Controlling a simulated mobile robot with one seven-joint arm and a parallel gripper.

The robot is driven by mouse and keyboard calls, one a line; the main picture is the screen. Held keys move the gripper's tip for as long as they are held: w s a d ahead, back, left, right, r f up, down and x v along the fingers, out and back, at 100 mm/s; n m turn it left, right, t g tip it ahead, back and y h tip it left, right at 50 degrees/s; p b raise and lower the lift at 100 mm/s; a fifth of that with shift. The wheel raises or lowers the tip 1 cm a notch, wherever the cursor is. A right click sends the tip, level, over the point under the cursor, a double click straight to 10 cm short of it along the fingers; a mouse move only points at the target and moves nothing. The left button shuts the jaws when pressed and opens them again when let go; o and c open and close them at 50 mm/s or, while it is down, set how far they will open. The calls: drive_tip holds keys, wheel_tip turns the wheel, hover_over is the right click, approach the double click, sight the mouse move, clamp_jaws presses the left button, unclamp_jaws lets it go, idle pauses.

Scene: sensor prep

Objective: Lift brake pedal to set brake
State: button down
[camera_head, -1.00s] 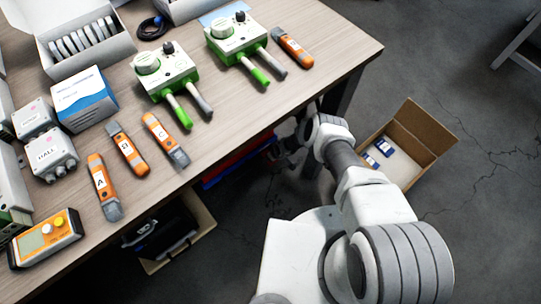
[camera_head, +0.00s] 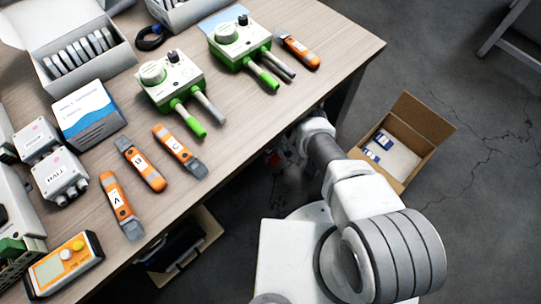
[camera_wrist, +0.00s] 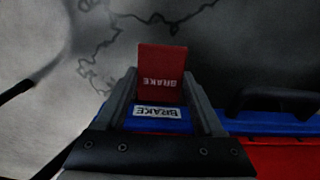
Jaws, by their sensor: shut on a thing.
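The red brake pedal (camera_wrist: 162,72), marked BRAKE, shows in the wrist view as a flat flap above a blue edge. A white BRAKE label (camera_wrist: 156,112) is on the blue part (camera_wrist: 150,124) just below it. My gripper (camera_wrist: 161,78) has one finger on each side of the pedal and is shut on it. In the head view my gripper is beside the table's front edge, dark and mostly hidden, so the pedal's tilt cannot be told there.
A black handle (camera_wrist: 272,100) stands over the blue and red body (camera_wrist: 285,155) at right. In the head view the table (camera_head: 330,50) holds sensor boxes and orange tools above my arm. An open carton (camera_head: 408,140) lies on the floor at right.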

drive_tip(key=shift+r+h, duration=0.1)
drive_tip(key=shift+h, duration=0.3)
unclamp_jaws()
idle(0.4)
